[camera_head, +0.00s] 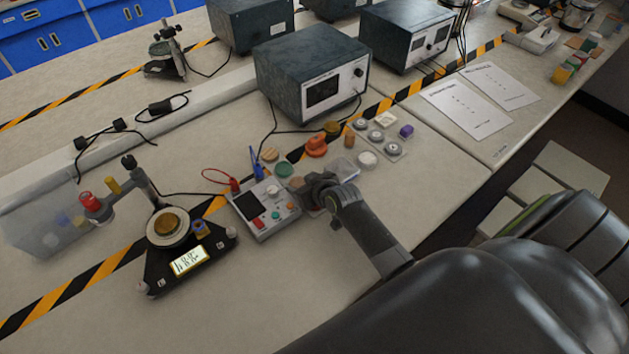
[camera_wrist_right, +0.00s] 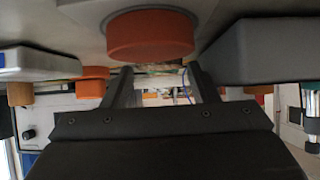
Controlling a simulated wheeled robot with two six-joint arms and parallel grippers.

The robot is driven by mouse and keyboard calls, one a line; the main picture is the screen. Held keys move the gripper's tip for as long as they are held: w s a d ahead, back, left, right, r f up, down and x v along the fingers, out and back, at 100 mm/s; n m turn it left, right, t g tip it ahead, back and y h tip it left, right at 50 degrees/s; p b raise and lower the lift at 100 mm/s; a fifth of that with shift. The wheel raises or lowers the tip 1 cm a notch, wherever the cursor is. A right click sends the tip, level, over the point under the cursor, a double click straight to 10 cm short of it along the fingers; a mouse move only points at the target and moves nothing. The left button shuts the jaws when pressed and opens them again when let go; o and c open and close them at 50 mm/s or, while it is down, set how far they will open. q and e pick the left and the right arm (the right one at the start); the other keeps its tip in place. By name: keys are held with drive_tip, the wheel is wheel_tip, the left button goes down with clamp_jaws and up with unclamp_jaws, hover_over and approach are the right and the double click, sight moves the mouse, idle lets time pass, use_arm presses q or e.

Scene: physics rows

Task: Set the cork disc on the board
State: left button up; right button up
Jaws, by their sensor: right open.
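A flat tan disc (camera_head: 270,155), which looks like the cork disc, lies on the table behind the instrument box. A small upright brown cylinder (camera_head: 349,138) stands farther right. A thin grey board (camera_head: 402,143) carries several small round pieces; I cannot tell for sure that it is the task's board. My right gripper (camera_head: 318,185) is low over the table, just right of the instrument box. In the wrist view its two fingers (camera_wrist_right: 162,88) are apart with nothing held between them. My left gripper is not in view.
An orange round piece (camera_wrist_right: 150,35) is close to the fingers in the wrist view. The instrument box (camera_head: 262,208) has a red lead. A black balance (camera_head: 185,245) stands at left, and a clear bin (camera_head: 40,225) beyond it.

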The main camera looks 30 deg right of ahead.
drive_tip(key=v, duration=1.1)
drive_tip(key=shift+s+r, duration=0.15)
drive_tip(key=shift+r, duration=0.05)
drive_tip(key=shift+s+f, duration=0.1)
